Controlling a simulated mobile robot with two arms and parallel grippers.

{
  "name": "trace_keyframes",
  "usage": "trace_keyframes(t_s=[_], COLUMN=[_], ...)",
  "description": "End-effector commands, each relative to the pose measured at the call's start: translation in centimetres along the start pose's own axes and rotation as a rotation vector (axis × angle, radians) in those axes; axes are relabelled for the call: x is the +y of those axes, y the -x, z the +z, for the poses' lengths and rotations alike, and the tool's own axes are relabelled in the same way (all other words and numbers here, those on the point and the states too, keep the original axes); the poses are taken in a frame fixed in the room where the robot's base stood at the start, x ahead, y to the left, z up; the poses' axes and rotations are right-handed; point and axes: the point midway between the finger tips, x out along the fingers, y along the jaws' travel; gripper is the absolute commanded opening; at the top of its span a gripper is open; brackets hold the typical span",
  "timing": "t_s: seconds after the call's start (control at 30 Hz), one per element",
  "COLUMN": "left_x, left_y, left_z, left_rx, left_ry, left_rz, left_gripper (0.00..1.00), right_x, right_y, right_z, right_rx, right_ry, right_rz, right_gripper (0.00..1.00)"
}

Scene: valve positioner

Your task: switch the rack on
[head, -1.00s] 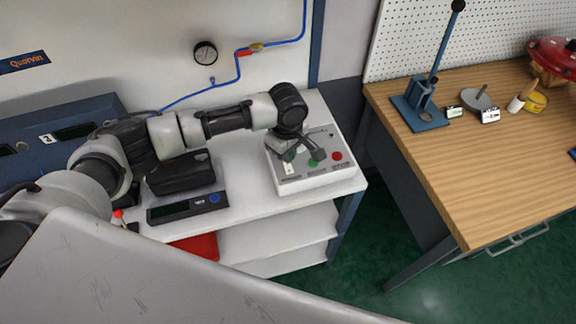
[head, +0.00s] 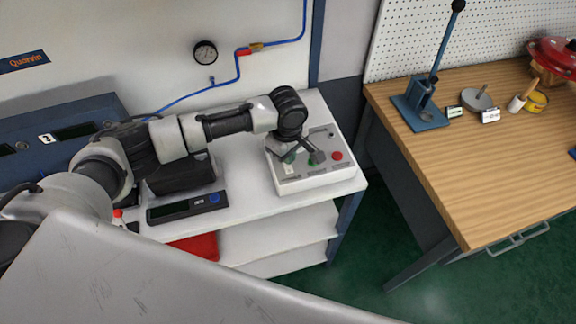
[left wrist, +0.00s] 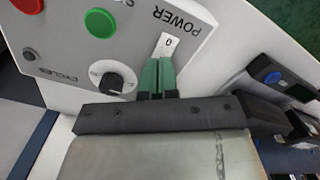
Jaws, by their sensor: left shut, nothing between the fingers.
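The rack's control box (head: 310,182) is a white box with a sloped panel on the bench. In the left wrist view its panel (left wrist: 60,62) shows the POWER label and a white rocker switch (left wrist: 167,43) marked 0. My left gripper (head: 290,157) is over the left part of the panel. Its green fingertips (left wrist: 157,62) are shut together with nothing between them, right at the near end of the rocker. I cannot tell whether they touch it. The fingers hide part of the switch. My right gripper is in neither view.
Beside the rocker are a green button (left wrist: 99,23), a black and white knob (left wrist: 112,82) by the CYCLES label, and a red button (left wrist: 28,5). A black display unit (head: 188,207) is left of the box. A wooden bench (head: 440,160) stands right, across a gap.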

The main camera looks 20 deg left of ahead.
Motion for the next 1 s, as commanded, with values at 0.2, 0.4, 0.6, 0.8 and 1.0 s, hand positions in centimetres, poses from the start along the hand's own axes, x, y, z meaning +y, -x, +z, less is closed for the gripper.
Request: trace_keyframes(t_s=[0.2,0.4,0.6,0.8,1.0], left_x=[0.0,0.0,0.0,0.0,-0.1], left_y=[-0.4,-0.7,-1.0,-1.3,-1.6], left_z=[0.0,0.0,0.0,0.0,0.0], left_rx=[0.0,0.0,0.0,0.0,0.0], left_ry=[0.0,0.0,0.001,0.001,0.0], left_rz=[0.0,0.0,-0.001,-0.001,-0.001], left_gripper=[0.0,0.0,0.0,0.0,0.0], right_x=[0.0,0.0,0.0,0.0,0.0], right_y=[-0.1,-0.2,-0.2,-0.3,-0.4], right_z=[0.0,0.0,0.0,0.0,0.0], right_rx=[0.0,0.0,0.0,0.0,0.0], right_ry=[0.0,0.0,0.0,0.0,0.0], right_rz=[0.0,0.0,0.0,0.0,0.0], right_gripper=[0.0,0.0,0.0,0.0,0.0])
